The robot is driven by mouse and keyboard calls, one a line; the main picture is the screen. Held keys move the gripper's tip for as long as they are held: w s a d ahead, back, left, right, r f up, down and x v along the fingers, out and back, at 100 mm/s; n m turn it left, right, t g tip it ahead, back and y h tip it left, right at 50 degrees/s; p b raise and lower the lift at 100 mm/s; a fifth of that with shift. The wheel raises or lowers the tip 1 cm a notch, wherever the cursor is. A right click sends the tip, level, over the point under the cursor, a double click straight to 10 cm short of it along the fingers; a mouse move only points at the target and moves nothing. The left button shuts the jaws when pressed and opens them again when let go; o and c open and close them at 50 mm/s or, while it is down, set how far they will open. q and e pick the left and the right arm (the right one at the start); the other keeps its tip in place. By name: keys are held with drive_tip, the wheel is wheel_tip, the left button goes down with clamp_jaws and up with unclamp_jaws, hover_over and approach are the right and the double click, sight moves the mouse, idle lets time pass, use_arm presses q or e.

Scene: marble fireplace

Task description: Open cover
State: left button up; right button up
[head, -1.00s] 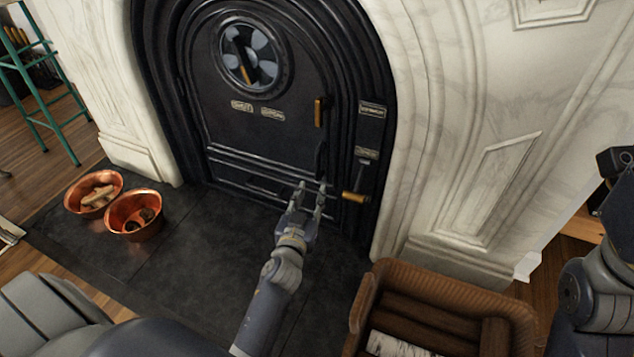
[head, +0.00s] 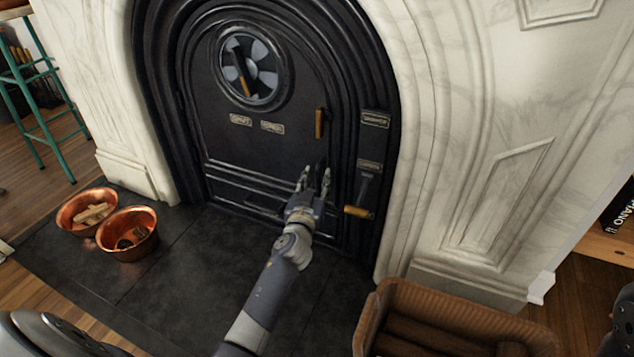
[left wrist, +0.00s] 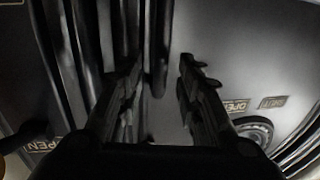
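The black fireplace cover (head: 225,160) is an arched metal door and looks shut. It has a round vent (head: 250,67) with a lever across it, and two small label plates. A brass-coloured handle (head: 320,123) is on its right edge. A lever with a brass grip (head: 358,212) is on the frame to the right. My left gripper (head: 315,182) is open and empty, fingers pointing up at the door below the handle. In the left wrist view, the open fingers (left wrist: 160,75) straddle dark vertical shapes; contact cannot be told.
Two copper bowls (head: 127,234) stand on the dark hearth (head: 180,270) at the left. A brown basket (head: 450,300) stands at the lower right. White marble (head: 440,130) surrounds the door. A green stool (head: 40,105) is at the far left.

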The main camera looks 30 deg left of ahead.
use_arm(q)
drive_tip(key=shift+w+a, duration=0.1)
drive_tip(key=shift+w, duration=0.25)
drive_tip(key=shift+c, duration=0.5)
clamp_jaws()
drive_tip(key=shift+s, duration=0.1)
